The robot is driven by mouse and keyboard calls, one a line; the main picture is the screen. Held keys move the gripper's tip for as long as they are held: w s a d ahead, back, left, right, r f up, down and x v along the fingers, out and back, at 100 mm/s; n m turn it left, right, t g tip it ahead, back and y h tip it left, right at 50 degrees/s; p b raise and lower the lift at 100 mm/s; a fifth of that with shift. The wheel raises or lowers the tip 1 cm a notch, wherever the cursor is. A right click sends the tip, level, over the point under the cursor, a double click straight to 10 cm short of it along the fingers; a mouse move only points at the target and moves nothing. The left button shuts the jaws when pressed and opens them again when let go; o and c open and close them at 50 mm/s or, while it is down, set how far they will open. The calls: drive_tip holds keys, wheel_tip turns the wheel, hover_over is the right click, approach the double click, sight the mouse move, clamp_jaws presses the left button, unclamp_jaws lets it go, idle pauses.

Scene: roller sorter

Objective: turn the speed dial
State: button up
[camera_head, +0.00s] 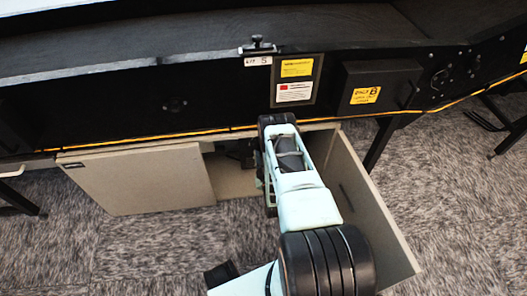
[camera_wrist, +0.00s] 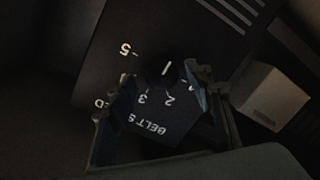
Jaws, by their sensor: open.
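The speed dial (camera_wrist: 166,70) shows in the wrist view as a dark round knob with a short white pointer line. It sits on a black panel (camera_wrist: 105,30) with white numbers and partly covered lettering that reads like "BELT S". The numbers 5, 3 and 2 are legible; others are covered by my fingers. My gripper (camera_wrist: 163,84) is open, with one finger on each side of the knob. Whether the fingers touch it I cannot tell. In the head view my arm reaches into the open cabinet, and the dial and my fingertips are hidden.
In the wrist view a pale grey box (camera_wrist: 268,95) stands close right of my gripper. In the head view the cabinet has a shut left door (camera_head: 140,180) and an open right door (camera_head: 360,205) beside my arm. The black conveyor frame (camera_head: 130,108) runs above it.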

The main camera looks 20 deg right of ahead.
wheel_tip(320, 180, up, 10)
idle(0.5)
drive_tip(key=shift+f, duration=0.15)
drive_tip(key=s+a+f+m+g, duration=0.2)
drive_tip(key=s+f+m+g, duration=0.1)
drive_tip(key=s+f+m, duration=0.4)
drive_tip(key=w+d+f+m+b, duration=0.2)
drive_tip(key=w+f+b, duration=0.1)
drive_tip(key=w, duration=0.5)
drive_tip(key=shift+d+y+b, duration=0.2)
drive_tip(key=shift+y+b, duration=0.2)
drive_tip(key=shift+b, duration=0.45)
drive_tip(key=c, duration=1.2)
drive_tip(key=shift+o, duration=0.2)
drive_tip(key=shift+a, duration=0.1)
